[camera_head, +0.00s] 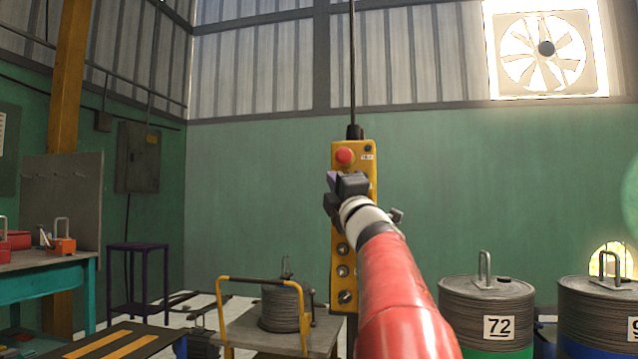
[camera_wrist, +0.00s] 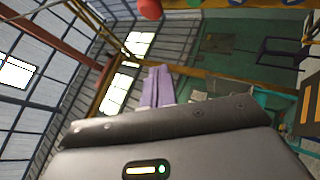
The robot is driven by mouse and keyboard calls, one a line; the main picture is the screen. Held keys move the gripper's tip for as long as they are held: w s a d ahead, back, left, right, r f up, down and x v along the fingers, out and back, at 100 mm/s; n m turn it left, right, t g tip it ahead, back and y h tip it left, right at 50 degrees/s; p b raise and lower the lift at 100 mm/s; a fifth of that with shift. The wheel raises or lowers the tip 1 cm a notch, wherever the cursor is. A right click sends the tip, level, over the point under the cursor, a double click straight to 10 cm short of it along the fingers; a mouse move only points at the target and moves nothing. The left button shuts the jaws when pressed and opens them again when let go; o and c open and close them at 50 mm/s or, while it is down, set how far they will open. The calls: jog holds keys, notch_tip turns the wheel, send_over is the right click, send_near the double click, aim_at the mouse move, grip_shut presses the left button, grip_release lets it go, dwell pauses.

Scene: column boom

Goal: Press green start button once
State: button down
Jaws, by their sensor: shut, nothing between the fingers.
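A yellow pendant control box (camera_head: 367,160) hangs upright from a cable, with a red mushroom button (camera_head: 345,156) near its top. My gripper (camera_head: 333,178) is in front of the box just below the red button and covers part of its face. The green start button is hidden in the head view. In the wrist view, the red button (camera_wrist: 150,9) shows at the top edge, with a small green button (camera_wrist: 193,3) to its right, cut off by the frame. My purple fingers (camera_wrist: 157,87) are together and empty. Contact with the box cannot be told.
Several dark round buttons (camera_head: 343,271) line the lower box. A cart (camera_head: 232,330) with a yellow handle and stacked weights stands below. Space around the box is clear.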

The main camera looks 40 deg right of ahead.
jog(key=shift+w+d, duration=0.1)
jog(key=shift+d, duration=0.1)
jog(key=w+d+p, duration=0.4)
jog(key=w+d, duration=0.1)
jog(key=d, duration=0.1)
jog(key=shift+w+d+p, duration=0.25)
jog(key=shift+p, duration=0.15)
jog(key=shift+w, duration=0.1)
dwell(1.9)
jog(key=shift+w+d, duration=0.2)
jog(key=shift+d, duration=0.1)
jog(key=shift+w+d+p, duration=0.3)
jog(key=shift+d+p, duration=0.1)
jog(key=shift+p, duration=0.05)
dwell(0.6)
dwell(0.4)
jog(key=shift+s+a+b, duration=0.6)
jog(key=shift+a+b, duration=0.1)
jog(key=shift+b, duration=0.05)
